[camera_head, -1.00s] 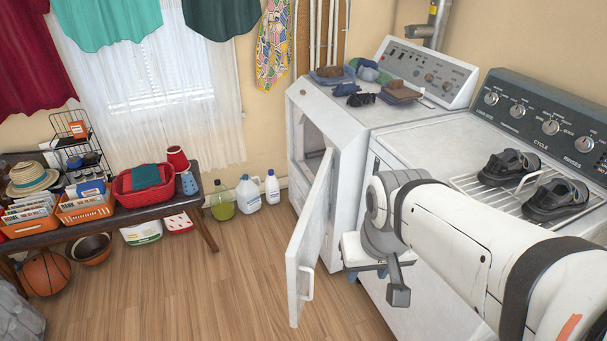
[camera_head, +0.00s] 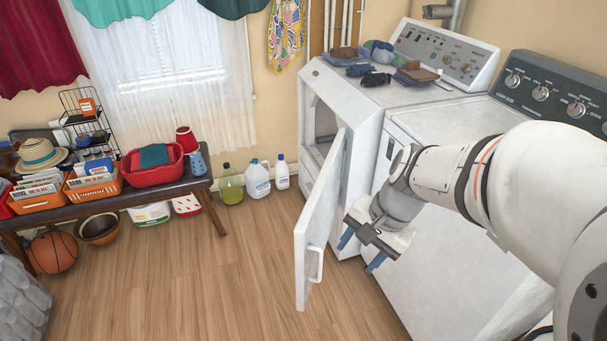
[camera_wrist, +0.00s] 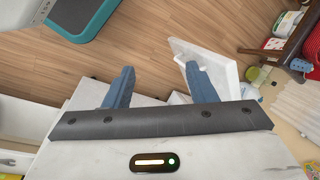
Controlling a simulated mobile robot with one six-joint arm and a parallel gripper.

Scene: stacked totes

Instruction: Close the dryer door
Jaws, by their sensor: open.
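The white dryer (camera_head: 350,100) stands against the back wall in the head view. Its door (camera_head: 322,222) is swung wide open toward the room, with a white handle (camera_head: 315,264) low near its free edge. The dark opening shows behind the door. My gripper (camera_head: 358,254) is open and empty, to the right of the door and in front of the machines. In the wrist view my gripper's blue fingers (camera_wrist: 158,84) are spread wide, and the door (camera_wrist: 207,68) shows beyond the right finger. I cannot tell whether that finger touches it.
A second white machine (camera_head: 450,130) stands right of the dryer, close to my arm. A bench (camera_head: 120,190) with baskets stands at the left, and bottles (camera_head: 257,180) stand on the floor by the wall. The wood floor (camera_head: 190,280) left of the door is clear.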

